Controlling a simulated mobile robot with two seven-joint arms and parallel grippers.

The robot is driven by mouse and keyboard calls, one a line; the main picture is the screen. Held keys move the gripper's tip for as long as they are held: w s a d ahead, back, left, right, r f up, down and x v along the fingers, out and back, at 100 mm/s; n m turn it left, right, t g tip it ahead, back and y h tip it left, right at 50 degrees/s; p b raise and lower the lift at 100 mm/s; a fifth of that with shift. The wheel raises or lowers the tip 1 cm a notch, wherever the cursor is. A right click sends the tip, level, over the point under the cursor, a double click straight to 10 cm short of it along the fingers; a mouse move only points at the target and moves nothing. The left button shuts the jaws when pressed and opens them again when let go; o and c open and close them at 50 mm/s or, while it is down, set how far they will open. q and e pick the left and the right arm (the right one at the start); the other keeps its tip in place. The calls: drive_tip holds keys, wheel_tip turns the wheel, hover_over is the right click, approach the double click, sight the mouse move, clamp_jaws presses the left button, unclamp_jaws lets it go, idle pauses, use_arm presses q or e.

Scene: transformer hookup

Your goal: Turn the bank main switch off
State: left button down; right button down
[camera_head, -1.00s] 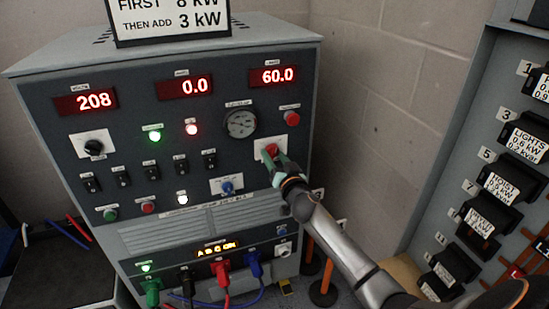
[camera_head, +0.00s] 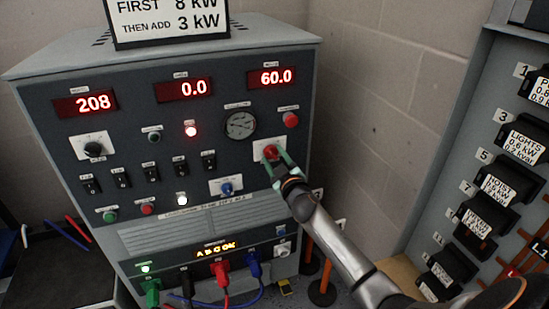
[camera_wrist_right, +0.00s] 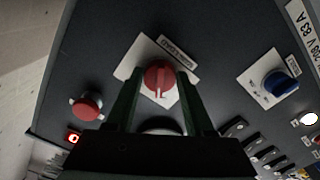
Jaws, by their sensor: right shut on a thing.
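The red rotary knob (camera_head: 270,152) sits on a square light plate on the right side of the dark control panel (camera_head: 150,236). My right gripper (camera_head: 280,160) reaches it from the lower right and is shut on it. In the right wrist view the red knob (camera_wrist_right: 159,80) lies between the two green fingertips, with its plate tilted around it. The label beside the knob is too small to read. My left gripper is not in view.
A red push button (camera_head: 291,120) is above the knob, and a blue knob (camera_head: 227,188) is at lower left. Coloured plugs (camera_head: 221,270) fill the bottom row. A breaker panel (camera_head: 470,130) stands at right. The displays read 208, 0.0 and 60.0.

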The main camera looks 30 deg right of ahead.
drive_tip(key=shift+n, duration=1.1)
drive_tip(key=shift+d, duration=0.1)
drive_tip(key=shift+c, duration=1.4)
unclamp_jaws()
drive_tip(key=v, duration=1.2)
drive_tip(key=shift+s, duration=0.3)
